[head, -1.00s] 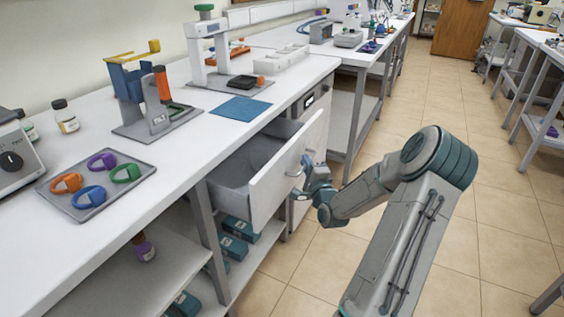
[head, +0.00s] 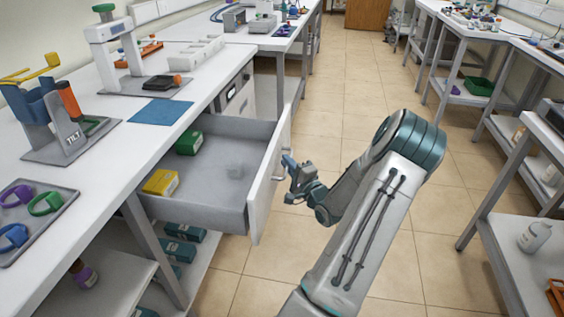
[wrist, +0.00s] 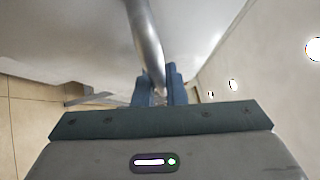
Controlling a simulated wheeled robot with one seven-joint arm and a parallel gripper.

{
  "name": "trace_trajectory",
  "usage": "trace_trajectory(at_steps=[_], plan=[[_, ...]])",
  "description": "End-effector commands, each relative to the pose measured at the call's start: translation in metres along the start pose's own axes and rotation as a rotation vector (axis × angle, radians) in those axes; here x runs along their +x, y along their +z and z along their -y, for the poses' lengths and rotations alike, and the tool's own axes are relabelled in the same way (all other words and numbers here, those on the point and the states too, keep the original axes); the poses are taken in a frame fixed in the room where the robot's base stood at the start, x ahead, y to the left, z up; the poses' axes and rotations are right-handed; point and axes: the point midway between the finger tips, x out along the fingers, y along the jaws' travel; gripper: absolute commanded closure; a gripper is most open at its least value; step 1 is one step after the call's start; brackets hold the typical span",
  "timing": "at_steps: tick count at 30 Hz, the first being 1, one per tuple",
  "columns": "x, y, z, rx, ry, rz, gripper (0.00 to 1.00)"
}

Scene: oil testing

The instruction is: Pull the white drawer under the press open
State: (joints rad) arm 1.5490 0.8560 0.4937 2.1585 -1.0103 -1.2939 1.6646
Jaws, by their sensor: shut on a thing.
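The white drawer (head: 268,192) under the bench stands pulled well out, its inside in view. A green box (head: 188,143) and a yellow box (head: 161,182) lie in it. My gripper (head: 287,168) is at the drawer's front, shut on the metal handle (head: 281,178). In the wrist view the handle (wrist: 147,42) runs down between my two blue fingers (wrist: 160,88). The white press (head: 113,45) with a green knob stands on the bench above and behind the drawer.
A blue mat (head: 161,111) lies on the bench above the drawer. A blue and orange device (head: 62,125) and a tray with coloured rings (head: 35,222) stand at the left. Tiled floor (head: 345,110) is free right of the drawer, up to the opposite benches.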

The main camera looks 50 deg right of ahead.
Motion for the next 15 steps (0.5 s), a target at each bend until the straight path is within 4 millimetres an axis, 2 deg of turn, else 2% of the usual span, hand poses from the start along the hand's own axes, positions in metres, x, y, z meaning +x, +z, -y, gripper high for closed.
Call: trace_trajectory(at_steps=[9, 10, 12, 15], plan=[[-0.0007, 0.0009, -0.0017, 0.002, 0.004, 0.003, 1.0], [-0.0007, 0.0009, -0.0018, 0.002, 0.004, 0.003, 0.84], [-0.0006, 0.0008, -0.0016, 0.002, 0.003, 0.002, 0.68], [-0.0004, 0.0005, -0.0012, 0.001, 0.002, 0.002, 0.68]])
